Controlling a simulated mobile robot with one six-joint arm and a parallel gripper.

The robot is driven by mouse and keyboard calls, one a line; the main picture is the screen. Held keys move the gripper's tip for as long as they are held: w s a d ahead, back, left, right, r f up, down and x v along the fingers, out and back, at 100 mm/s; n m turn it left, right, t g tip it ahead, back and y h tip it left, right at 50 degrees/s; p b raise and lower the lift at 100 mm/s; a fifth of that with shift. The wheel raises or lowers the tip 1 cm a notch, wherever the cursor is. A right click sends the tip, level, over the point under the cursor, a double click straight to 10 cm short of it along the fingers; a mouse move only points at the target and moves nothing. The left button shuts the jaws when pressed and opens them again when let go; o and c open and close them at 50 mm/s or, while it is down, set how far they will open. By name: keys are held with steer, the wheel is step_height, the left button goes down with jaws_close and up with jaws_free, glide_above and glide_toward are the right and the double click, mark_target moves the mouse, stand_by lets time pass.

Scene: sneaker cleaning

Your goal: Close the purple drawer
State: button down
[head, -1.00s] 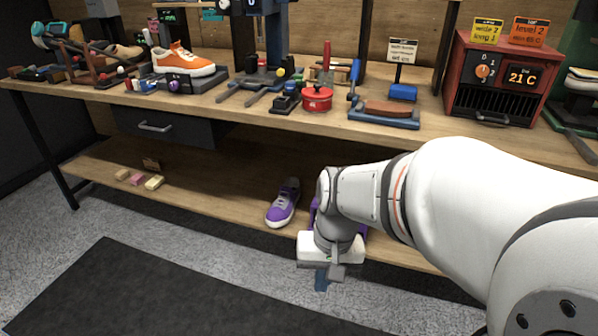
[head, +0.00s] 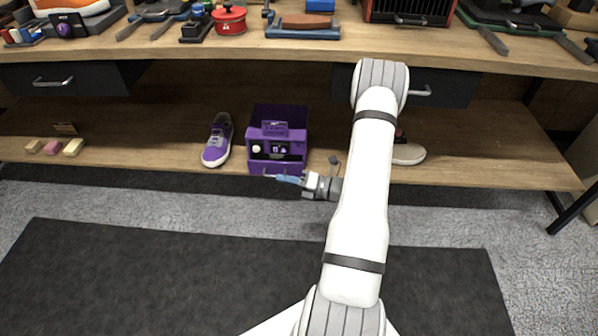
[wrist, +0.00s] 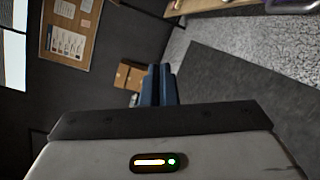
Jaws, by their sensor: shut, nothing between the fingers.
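A purple box unit (head: 296,118) stands on the lower wooden shelf in the head view, with a small label on its front. Its purple drawer (head: 261,168) is at the bottom front, near the shelf's front edge. I cannot tell how far it is pulled out. A few small items show in an opening above it. My gripper (head: 287,179) is in front of the drawer's lower right part, its blue fingers pointing left. I cannot tell whether they touch it. In the wrist view the fingers (wrist: 157,86) are shut with nothing between them; the drawer is not in that view.
A purple sneaker (head: 217,140) stands left of the box. A pale shoe (head: 408,153) lies to the right behind my arm. The workbench top (head: 320,56) overhangs the shelf. The dark mat (head: 200,280) on the floor is clear.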

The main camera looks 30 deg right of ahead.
steer(key=s+d+f+m+t+h, duration=0.3)
steer(key=d+f+m+t+h, duration=0.2)
steer(key=d+f+m+h, duration=0.5)
steer(key=m+y+b, duration=0.2)
steer(key=b, duration=0.2)
glide_toward(294, 164)
steer(key=w+a, duration=0.3)
steer(key=a, duration=0.1)
steer(key=shift+w+d+b, duration=0.4)
steer(key=shift+w+d, duration=0.7)
steer(key=shift+w, duration=0.05)
steer(key=shift+w+d+r, duration=0.1)
steer(key=shift+w+d, duration=0.15)
steer(key=shift+w, duration=0.1)
